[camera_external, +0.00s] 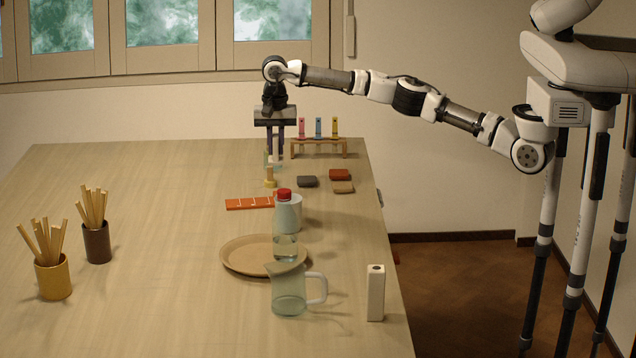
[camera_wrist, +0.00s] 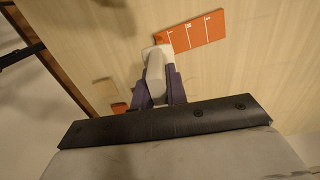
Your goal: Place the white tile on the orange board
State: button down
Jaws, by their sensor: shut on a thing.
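My gripper (camera_external: 274,160) is above the far part of the table, pointing down. In the wrist view its two dark purple fingers (camera_wrist: 158,88) are shut on a pale, rod-like thing (camera_wrist: 155,72) with a whitish, squarish far end. I cannot tell whether that end is the white tile. In the external view a small yellowish piece (camera_external: 270,178) shows just below the fingers. The orange board (camera_external: 250,203) with white marks lies flat, nearer the camera than the gripper. It also shows beyond the fingers in the wrist view (camera_wrist: 198,32). No separate white tile is clearly seen.
Dark grey (camera_external: 307,181), red (camera_external: 340,174) and tan (camera_external: 343,188) pieces and a coloured-tube rack (camera_external: 320,148) stand right of the gripper. A red-capped bottle (camera_external: 284,225), a round tray (camera_external: 236,262) and a jug (camera_external: 288,292) are nearer. The table's left middle is clear.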

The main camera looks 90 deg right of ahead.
jog(key=f, duration=0.3)
jog(key=f+p, duration=0.1)
jog(key=f, duration=0.2)
jog(key=f+p, duration=0.1)
jog(key=f, duration=0.2)
jog(key=shift+w+d+f, duration=0.15)
jog(key=shift+w+d, duration=0.15)
jog(key=shift+w, duration=0.05)
jog(key=shift+f, duration=0.15)
jog(key=c, duration=1.5)
grip_release()
jog(key=shift+o, duration=0.5)
notch_tip(320, 180, up, 12)
jog(key=shift+r+b, duration=0.15)
jog(key=shift+b, duration=0.45)
